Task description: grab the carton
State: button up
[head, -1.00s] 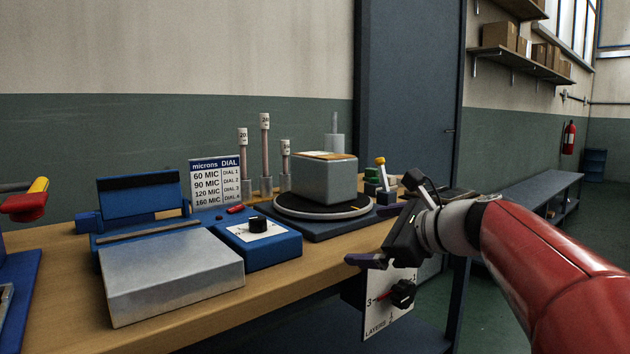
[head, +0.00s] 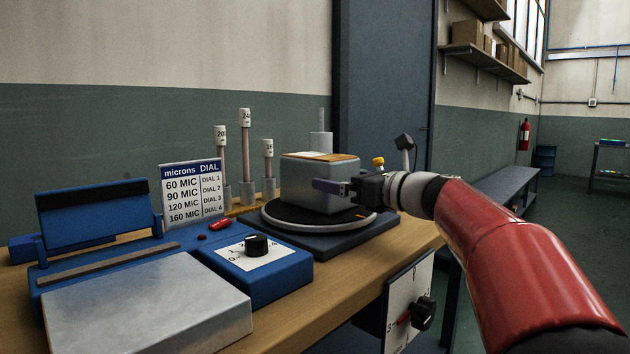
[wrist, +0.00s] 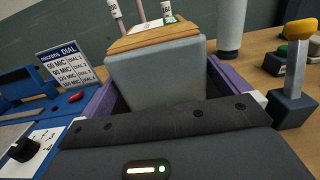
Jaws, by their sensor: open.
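The carton (head: 303,185) is a grey box with a tan top. It sits upright on the round black turntable (head: 270,223) on the bench. In the wrist view the carton (wrist: 158,75) stands ahead, between the two purple fingers of my gripper (wrist: 160,88). The jaws are open, one finger on each side of the carton. The far finger is hidden in the head view. Whether either finger touches the carton cannot be told.
A blue sealer (head: 95,210) with a grey metal plate (head: 150,305) and a dial box (head: 256,268) stand left. A microns sign (head: 191,193) and upright rods (head: 246,150) stand behind. A yellow-topped lever (wrist: 297,55) is close right of my gripper. A layers dial panel (head: 408,305) hangs at the bench front.

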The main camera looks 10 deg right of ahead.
aim_at(297, 171)
jog(key=x, duration=0.5)
jog(key=c, duration=1.4)
jog(key=shift+r+p, duration=0.1)
jog(key=shift+p, duration=0.2)
jog(key=shift+c, duration=1.4)
